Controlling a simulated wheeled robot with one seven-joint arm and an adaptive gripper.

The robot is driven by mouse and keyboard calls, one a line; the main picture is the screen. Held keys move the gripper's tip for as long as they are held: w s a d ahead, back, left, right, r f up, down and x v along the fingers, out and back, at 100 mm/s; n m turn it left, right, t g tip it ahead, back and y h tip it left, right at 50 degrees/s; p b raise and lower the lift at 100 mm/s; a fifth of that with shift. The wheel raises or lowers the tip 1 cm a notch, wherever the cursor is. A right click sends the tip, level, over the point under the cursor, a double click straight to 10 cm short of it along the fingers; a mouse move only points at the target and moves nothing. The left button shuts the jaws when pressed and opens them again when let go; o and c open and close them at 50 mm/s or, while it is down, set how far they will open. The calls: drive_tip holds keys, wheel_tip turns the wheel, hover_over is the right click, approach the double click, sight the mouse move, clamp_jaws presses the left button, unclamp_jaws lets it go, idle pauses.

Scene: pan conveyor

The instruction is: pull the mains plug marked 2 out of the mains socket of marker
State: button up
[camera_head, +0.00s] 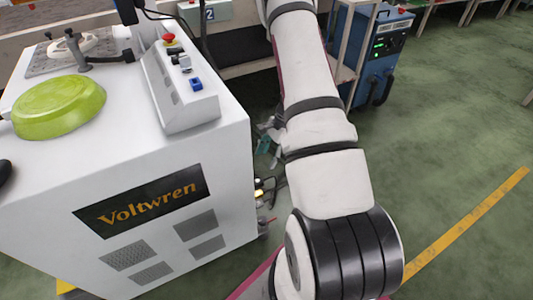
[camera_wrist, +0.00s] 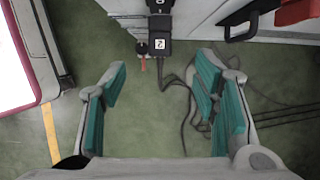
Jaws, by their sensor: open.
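The black mains plug (camera_wrist: 160,50) with a white label marked 2 is at the top middle of the wrist view. Its upper end meets a dark fitting (camera_wrist: 159,22) at the picture's top edge, apparently the socket, which is cut off. A dark cable (camera_wrist: 176,80) leaves the plug's lower end. My gripper (camera_wrist: 161,66) is open, its teal-padded fingers apart to the left and right of the plug. In the head view my arm hides most of the gripper.
Loose cables (camera_wrist: 205,120) lie on the floor to the right. A small red-tipped part (camera_wrist: 142,57) sits left of the plug. The white Voltwren machine (camera_head: 215,150) carries a green pan (camera_head: 58,105). A blue unit (camera_head: 380,50) stands behind my arm. Floor at right is clear.

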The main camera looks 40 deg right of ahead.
sight(256, 181)
drive_tip(key=b+x, duration=0.3)
drive_tip(key=x, duration=0.9)
drive_tip(key=shift+a, duration=0.1)
clamp_jaws()
